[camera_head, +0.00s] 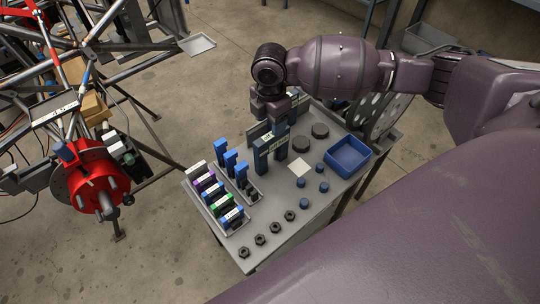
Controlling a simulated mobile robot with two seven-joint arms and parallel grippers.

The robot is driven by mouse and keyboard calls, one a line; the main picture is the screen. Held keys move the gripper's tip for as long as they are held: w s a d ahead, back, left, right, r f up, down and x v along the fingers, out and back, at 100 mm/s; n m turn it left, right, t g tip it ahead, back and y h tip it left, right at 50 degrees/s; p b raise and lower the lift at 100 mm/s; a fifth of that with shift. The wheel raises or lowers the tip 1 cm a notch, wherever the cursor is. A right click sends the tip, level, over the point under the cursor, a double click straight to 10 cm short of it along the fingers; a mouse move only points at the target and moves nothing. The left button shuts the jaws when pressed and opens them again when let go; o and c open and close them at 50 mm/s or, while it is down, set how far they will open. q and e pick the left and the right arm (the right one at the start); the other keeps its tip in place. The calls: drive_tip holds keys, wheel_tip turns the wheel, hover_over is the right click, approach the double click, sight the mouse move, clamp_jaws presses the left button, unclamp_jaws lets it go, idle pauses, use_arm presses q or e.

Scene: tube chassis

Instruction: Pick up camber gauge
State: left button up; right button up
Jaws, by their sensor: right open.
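A dark blue bracket-like block with two legs and a pale label on top, which looks like the camber gauge (262,150), stands on the grey cart top. My right gripper (271,115) points down from above, just behind and over this block. The gripper is open; its fingertips are partly lost against the dark items there, and I cannot tell whether they touch the block. My left gripper is not in view.
The cart (318,205) holds a rack of coloured labelled blocks (220,200), a blue tray (347,157), dark round pucks (320,131), several nuts (261,240) and small blue cylinders (304,203). A tube chassis with a red hub (92,180) stands left, across open floor.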

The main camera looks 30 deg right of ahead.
sight(272, 140)
drive_tip(key=shift+f, duration=1.25)
drive_tip(key=shift+d+f+b, duration=0.1)
drive_tip(key=shift+f+b, duration=0.2)
drive_tip(key=shift+f, duration=0.05)
drive_tip(key=f, duration=0.2)
drive_tip(key=f+b, duration=0.1)
drive_tip(key=f, duration=0.1)
drive_tip(key=shift+d+f, duration=0.2)
drive_tip(key=shift+f, duration=0.15)
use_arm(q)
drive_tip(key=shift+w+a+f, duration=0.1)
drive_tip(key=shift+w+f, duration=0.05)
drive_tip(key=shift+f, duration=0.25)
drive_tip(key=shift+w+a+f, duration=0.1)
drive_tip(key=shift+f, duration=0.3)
use_arm(e)
drive_tip(key=shift+r, duration=0.1)
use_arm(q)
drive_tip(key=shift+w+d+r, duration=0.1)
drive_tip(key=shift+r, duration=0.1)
use_arm(e)
drive_tip(key=shift+f, duration=0.2)
drive_tip(key=shift+c, duration=0.3)
clamp_jaws()
